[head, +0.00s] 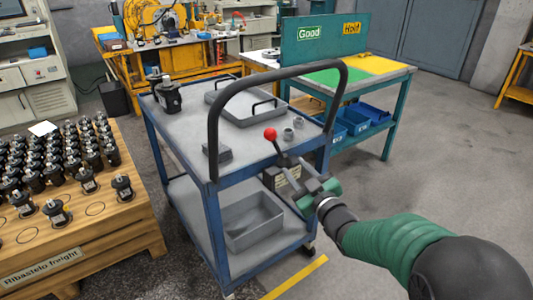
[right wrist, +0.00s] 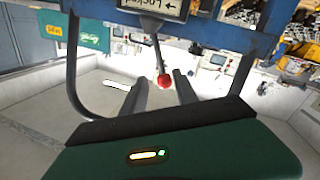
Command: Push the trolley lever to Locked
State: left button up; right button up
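The trolley (head: 215,185) is blue with grey shelves and a black push handle (head: 213,120). Its lever (head: 280,148) has a red ball knob (head: 270,134) and rises from a dark box with a pale label (head: 287,179) at the trolley's near right side. My right gripper (head: 301,183) is just right of the lever, by the box. In the right wrist view the two dark fingers (right wrist: 163,92) are apart, with the red knob (right wrist: 164,81) appearing between them; contact cannot be told. A label (right wrist: 155,8) is cut by the top edge. My left gripper is out of view.
The trolley carries a black motor (head: 168,96), a grey tray (head: 240,107) and small parts. A wooden crate of motors (head: 110,220) stands at left. A table with a green sign board (head: 320,40) stands behind. Floor at right is clear.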

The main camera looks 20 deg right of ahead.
aim_at(275, 144)
jog(key=w+b, duration=0.1)
jog(key=w, duration=0.4)
jog(key=w+a+b, duration=0.1)
jog(key=w, duration=0.4)
jog(key=w+a+b, duration=0.1)
jog(key=w, duration=0.5)
jog(key=shift+a+r, duration=0.15)
grip_shut()
dwell(0.6)
